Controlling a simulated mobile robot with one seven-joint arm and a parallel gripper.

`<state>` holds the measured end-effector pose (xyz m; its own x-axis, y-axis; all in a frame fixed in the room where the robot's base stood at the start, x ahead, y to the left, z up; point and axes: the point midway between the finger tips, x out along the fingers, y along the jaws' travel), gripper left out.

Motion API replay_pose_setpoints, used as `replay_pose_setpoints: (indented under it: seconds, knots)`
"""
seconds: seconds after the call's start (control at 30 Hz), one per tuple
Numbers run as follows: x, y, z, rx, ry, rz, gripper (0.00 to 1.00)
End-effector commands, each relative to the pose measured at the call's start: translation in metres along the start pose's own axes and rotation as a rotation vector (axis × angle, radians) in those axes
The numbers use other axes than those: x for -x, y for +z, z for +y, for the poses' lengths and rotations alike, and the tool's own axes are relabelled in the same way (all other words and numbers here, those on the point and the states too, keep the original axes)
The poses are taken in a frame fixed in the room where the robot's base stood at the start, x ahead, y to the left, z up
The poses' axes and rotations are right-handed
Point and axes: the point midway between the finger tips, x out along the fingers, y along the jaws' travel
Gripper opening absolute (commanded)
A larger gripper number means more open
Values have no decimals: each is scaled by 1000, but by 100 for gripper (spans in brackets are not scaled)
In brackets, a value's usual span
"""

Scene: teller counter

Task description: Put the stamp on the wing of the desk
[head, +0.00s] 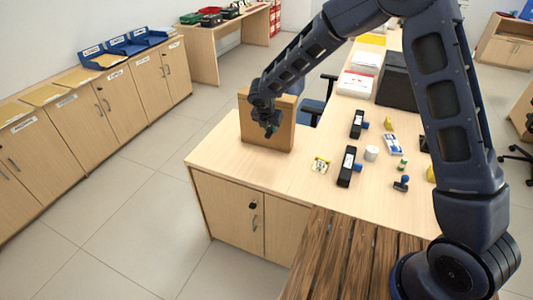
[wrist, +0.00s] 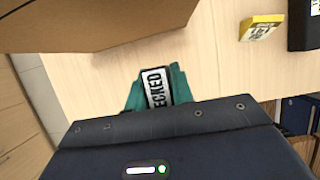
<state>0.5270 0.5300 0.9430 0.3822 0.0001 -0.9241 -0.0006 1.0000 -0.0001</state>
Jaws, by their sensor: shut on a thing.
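My gripper (head: 270,130) is at the left part of the desk, in front of a brown box. The rest of the stamp is hidden by the fingers and gripper body. The wing of the desk (head: 217,152) is the pale wooden top at the left end, above cabinet doors. Its bare wood (wrist: 215,60) shows behind the stamp in the wrist view. I cannot tell whether the stamp touches the wood.
The brown box (head: 283,138) stands upright on the wing, and close by in the wrist view (wrist: 90,22). The wing's front-left corner is clear.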

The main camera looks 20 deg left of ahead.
Motion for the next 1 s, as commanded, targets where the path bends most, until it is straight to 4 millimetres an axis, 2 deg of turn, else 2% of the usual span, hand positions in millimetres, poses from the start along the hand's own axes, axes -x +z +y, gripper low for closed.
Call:
replay_pose_setpoints:
  seconds: [0.1, 0.4, 0.53, 0.77, 1.0]
  knots:
    - [-25, -11, 0, 3, -2, 1, 0]
    - [-82, -34, 0, 2, -2, 0, 0]
    - [-95, -39, 0, 0, -1, 0, 0]
    - [-107, -44, 0, 1, 0, 0, 0]
    - [-135, -56, 0, 1, -1, 0, 0]
